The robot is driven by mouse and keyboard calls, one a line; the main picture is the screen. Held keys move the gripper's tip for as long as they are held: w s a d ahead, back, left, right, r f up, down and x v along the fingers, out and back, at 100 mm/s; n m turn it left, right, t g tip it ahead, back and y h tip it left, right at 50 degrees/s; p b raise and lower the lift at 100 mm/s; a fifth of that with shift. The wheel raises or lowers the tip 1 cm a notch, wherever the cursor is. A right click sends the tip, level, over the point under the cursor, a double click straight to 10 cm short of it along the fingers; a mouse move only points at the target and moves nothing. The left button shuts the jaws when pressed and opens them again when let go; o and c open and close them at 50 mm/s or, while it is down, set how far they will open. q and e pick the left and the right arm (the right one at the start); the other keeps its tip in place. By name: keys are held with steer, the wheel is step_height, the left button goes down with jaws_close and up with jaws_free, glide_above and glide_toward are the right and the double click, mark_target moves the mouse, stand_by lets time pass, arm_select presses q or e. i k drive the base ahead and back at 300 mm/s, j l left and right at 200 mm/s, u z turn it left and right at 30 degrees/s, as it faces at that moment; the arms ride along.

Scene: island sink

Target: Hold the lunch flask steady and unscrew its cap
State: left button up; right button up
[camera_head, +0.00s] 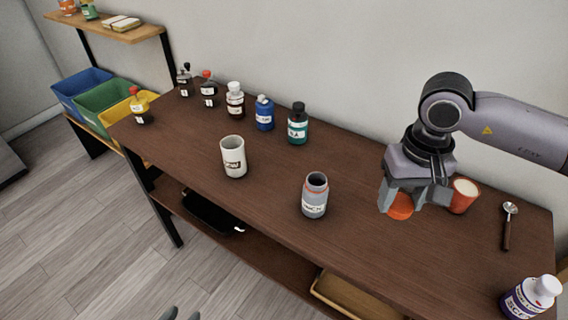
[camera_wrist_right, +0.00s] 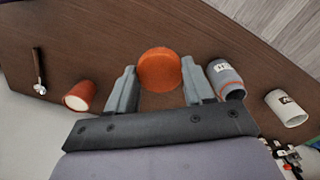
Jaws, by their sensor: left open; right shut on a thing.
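The lunch flask (camera_head: 314,198) is grey with a white label and stands upright in the middle of the table, its mouth open and ringed in orange. It also shows in the right wrist view (camera_wrist_right: 226,80). My right gripper (camera_head: 408,203) is shut on the orange cap (camera_head: 400,212), to the right of the flask and apart from it. The cap shows between the fingers in the right wrist view (camera_wrist_right: 158,70); its height over the table is hard to tell. My left gripper (camera_head: 182,314) shows only its tips at the bottom edge, open and away from the flask.
A red-orange cup (camera_head: 463,197) stands close beside my right gripper. A spoon (camera_head: 507,228) and a white-capped bottle (camera_head: 532,298) are further right. A white mug (camera_head: 233,158) stands left of the flask. Several bottles line the back edge. The table's front middle is clear.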

mark_target(315, 191)
steer(key=i+j, duration=0.1)
steer(key=j, duration=0.2)
steer(key=i+j, duration=0.15)
steer(key=j, duration=0.2)
steer(key=i+j+z, duration=0.1)
steer(key=i+j, duration=0.45)
